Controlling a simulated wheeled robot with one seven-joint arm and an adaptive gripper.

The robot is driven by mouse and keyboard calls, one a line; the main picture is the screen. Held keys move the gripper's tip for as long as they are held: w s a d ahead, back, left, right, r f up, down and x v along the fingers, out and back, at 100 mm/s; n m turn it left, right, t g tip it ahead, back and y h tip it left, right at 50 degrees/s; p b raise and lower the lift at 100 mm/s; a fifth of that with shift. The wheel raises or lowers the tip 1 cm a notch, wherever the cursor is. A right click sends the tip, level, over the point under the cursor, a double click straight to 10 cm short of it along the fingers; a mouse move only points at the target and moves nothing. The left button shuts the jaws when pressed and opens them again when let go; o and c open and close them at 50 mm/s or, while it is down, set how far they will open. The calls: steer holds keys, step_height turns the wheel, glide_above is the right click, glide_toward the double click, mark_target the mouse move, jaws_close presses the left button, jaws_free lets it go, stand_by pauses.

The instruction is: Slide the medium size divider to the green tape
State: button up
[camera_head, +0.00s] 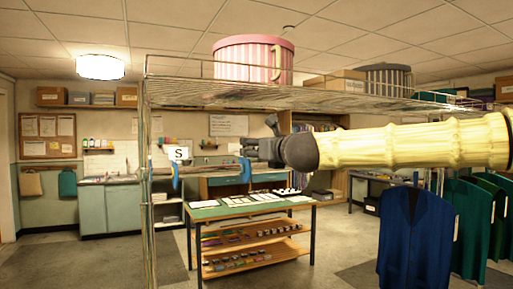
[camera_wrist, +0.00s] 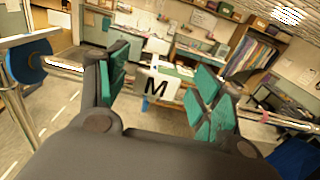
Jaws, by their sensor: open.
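The medium divider (camera_wrist: 158,86), a white tag with a black M, shows in the wrist view between the two green-padded fingers of my gripper (camera_wrist: 162,72). The fingers are open, with space on both sides of the tag; I see no clear contact. In the head view my gripper (camera_head: 252,148) reaches left at rail height, and the M tag is hidden or too small to make out there. A white divider marked S (camera_head: 179,154) hangs farther left. I cannot make out the green tape in either view.
A blue jacket (camera_head: 415,238) and green garments (camera_head: 472,225) hang at the right. A wire shelf (camera_head: 300,95) holding a pink striped box (camera_head: 252,60) runs above my arm. A table (camera_head: 252,207) with a green top stands behind. A blue disc (camera_wrist: 28,62) sits on the rail.

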steer(key=v, duration=1)
steer(key=shift+s, duration=0.1)
